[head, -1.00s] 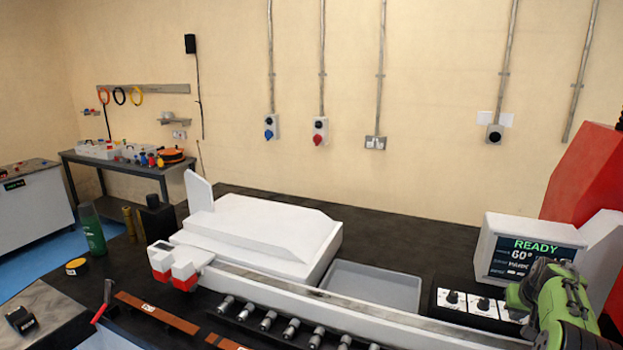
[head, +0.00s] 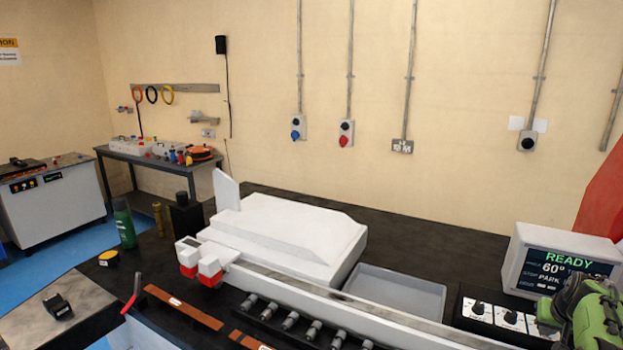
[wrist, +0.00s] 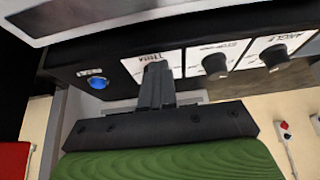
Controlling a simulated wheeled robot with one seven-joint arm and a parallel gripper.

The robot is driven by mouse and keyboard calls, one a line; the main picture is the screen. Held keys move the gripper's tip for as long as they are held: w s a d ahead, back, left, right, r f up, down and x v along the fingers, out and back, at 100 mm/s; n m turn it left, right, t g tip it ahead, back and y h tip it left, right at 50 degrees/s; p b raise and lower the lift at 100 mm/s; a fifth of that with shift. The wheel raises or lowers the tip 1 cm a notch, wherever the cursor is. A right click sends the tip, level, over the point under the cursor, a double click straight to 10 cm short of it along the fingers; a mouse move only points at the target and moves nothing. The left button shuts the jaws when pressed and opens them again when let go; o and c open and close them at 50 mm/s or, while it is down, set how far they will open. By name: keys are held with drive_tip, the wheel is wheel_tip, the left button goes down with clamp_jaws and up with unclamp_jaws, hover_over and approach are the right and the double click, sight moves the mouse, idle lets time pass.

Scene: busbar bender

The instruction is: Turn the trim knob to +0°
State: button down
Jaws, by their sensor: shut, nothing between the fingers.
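The trim knob is hidden behind my gripper's fingers in the wrist view, where its white TRIM label (wrist: 142,65) shows around them. My gripper (wrist: 157,72) is shut, its dark fingertips at the trim position. I cannot tell whether they touch the knob. Two other black knobs with white plates, the stop knob (wrist: 216,65) and the angle knob (wrist: 273,56), sit to the right. In the head view, the control panel (head: 462,312) is at the lower right, partly covered by my green arm. The screen (head: 562,268) reads READY and 60°; its trim value is not legible.
A blue button (wrist: 97,80) is left of the trim label in the wrist view. A grey tray (head: 393,290) and the long white bender rail (head: 350,300) lie left of the panel. A red housing (head: 603,205) stands behind the screen.

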drive_tip(key=shift+d+r, duration=0.25)
drive_tip(key=shift+r, duration=0.05)
drive_tip(key=shift+s+d+p, duration=0.2)
drive_tip(key=shift+s+p, duration=0.05)
drive_tip(key=shift+p, duration=0.15)
drive_tip(key=shift+s+d+f+p, duration=0.1)
drive_tip(key=shift+d+p, duration=0.2)
drive_tip(key=shift+p, duration=0.05)
drive_tip(key=shift+s+d+f+p, duration=0.15)
drive_tip(key=shift+s+d+p, duration=0.1)
drive_tip(key=shift+p, duration=0.2)
drive_tip(key=shift+f, duration=0.15)
drive_tip(key=shift+s+b, duration=0.25)
drive_tip(key=shift+b, duration=0.35)
wheel_tip(320, 180, up, 6)
drive_tip(key=p, duration=0.5)
drive_tip(key=shift+r, duration=0.2)
